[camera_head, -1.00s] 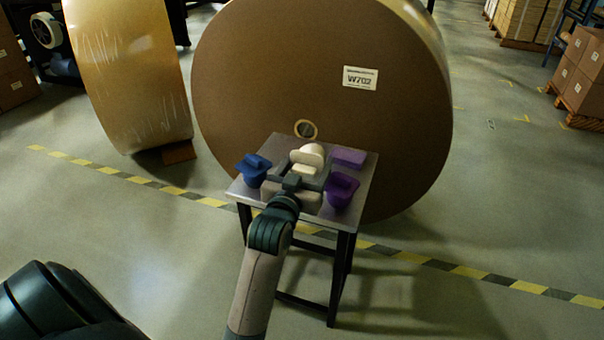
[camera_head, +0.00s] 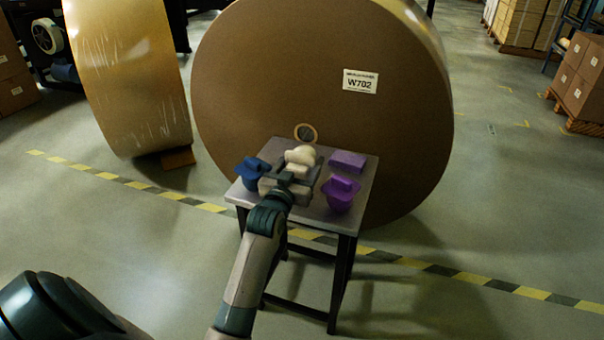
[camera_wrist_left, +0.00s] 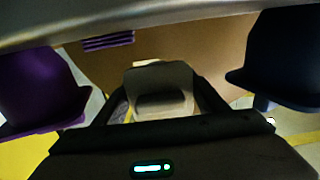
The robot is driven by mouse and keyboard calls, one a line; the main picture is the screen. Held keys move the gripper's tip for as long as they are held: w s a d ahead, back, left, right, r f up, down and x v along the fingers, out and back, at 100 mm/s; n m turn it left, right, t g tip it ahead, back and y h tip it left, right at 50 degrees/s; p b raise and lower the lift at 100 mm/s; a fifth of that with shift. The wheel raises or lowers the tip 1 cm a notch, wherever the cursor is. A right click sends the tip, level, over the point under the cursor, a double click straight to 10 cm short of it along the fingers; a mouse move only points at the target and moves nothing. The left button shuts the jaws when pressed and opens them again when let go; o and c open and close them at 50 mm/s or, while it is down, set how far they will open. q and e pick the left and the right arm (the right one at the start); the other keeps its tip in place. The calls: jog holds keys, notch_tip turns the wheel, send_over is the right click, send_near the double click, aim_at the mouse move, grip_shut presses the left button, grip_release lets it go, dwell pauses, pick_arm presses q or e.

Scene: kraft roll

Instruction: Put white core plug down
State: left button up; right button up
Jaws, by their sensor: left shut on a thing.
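The white core plug (camera_head: 301,155) is between the fingers of my left gripper (camera_head: 296,171), over the middle of the small grey table (camera_head: 310,209). My left gripper is shut on it. In the left wrist view the white plug (camera_wrist_left: 160,78) sits between the dark fingers. A blue plug (camera_head: 252,168) stands close to the left of the gripper and a purple plug (camera_head: 341,193) to its right, both on the table. Whether the white plug's underside touches the tabletop is hidden. My right gripper is not in view.
A flat purple block (camera_head: 348,161) lies at the table's back right. A huge brown kraft roll (camera_head: 290,70) labelled W702 stands right behind the table, its core hole (camera_head: 305,133) facing me. Another roll (camera_head: 130,80) stands at left. The tabletop's front right is bare.

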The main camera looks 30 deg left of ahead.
aim_at(299, 176)
pick_arm(q)
notch_tip(299, 176, down, 3)
jog(key=shift+f+b, duration=0.15)
jog(key=shift+b, duration=0.2)
jog(key=shift+f, duration=0.25)
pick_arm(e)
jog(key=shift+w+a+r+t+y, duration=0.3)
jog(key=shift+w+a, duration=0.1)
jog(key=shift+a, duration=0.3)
pick_arm(q)
jog(key=shift+f, duration=0.15)
jog(key=o, duration=1.1)
